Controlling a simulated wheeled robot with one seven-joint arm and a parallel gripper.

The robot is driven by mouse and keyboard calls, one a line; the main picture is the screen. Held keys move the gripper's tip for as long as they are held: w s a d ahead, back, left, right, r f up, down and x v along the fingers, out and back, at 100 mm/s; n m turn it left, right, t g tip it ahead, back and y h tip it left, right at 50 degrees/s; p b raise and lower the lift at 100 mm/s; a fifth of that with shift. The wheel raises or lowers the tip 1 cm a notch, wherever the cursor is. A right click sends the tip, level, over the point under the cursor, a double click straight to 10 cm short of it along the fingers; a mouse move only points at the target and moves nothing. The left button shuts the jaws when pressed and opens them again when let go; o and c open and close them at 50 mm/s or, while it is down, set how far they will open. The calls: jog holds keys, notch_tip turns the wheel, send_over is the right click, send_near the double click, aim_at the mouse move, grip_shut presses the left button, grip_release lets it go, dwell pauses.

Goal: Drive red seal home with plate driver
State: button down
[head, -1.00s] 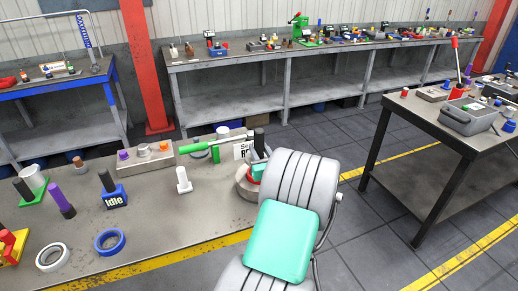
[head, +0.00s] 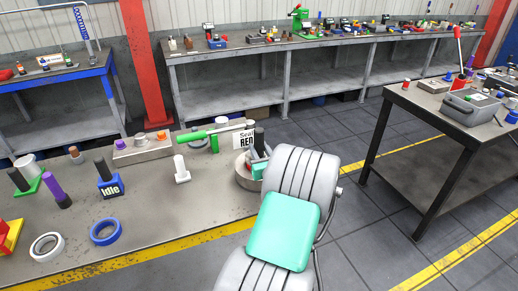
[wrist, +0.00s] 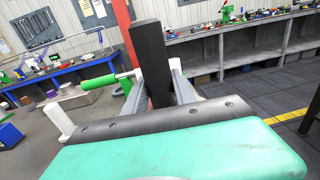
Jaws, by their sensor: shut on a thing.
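My gripper (head: 259,152) is shut on an upright black handle (head: 259,137), which I take to be the plate driver's. In the wrist view the black handle (wrist: 149,65) stands between my two fingers. The handle's lower end is hidden behind my gripper and wrist. A round grey metal housing (head: 241,172) sits on the near bench, right under and beside my gripper. I cannot tell whether the driver touches it. The red seal is not visible now; my wrist hides the middle of the housing. A sign reading "Seal RED" (head: 243,139) stands just behind.
A green-handled tool (head: 193,136) lies left of the sign. A white upright post (head: 181,168), a blue "Idle" block (head: 111,187) and a blue ring (head: 106,231) stand on the near bench (head: 150,215). Another table (head: 425,108) is at right, across open floor.

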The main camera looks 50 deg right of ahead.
aim_at(261, 142)
jog(key=shift+f+b, duration=0.35)
jog(key=shift+f, duration=0.4)
dwell(0.4)
jog(key=shift+r+p, duration=2.55)
jog(key=shift+r, duration=0.2)
